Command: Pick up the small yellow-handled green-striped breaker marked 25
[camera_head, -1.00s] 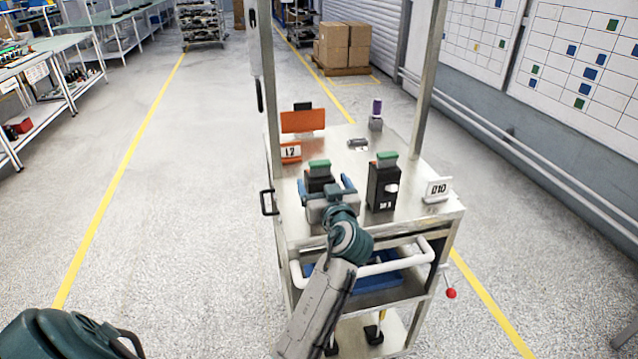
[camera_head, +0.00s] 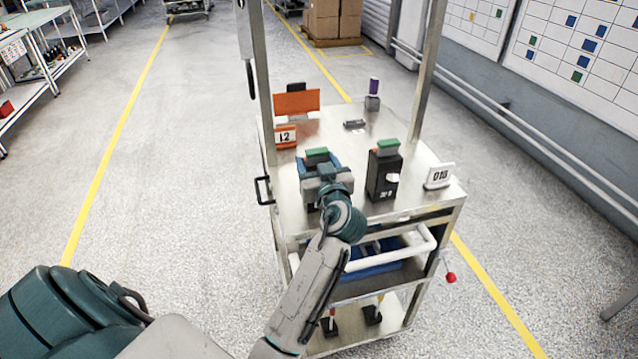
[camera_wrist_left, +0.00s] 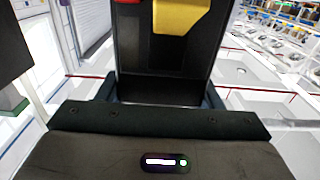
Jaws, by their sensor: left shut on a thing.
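A black breaker with a green top (camera_head: 317,155) is at the left front of the steel cart's top. My left gripper (camera_head: 320,168) is shut on its sides, with its blue fingers around it. In the left wrist view the black breaker body (camera_wrist_left: 165,70) stands between the fingers, with a yellow handle (camera_wrist_left: 180,14) at the top of the frame. Its number does not show. I cannot tell whether it touches the cart. A second green-topped black breaker (camera_head: 383,178) with a pale handle stands upright to the right, apart from my gripper. My right gripper is not in view.
Cart posts rise left and right. A white handle (camera_head: 405,250) crosses the front.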

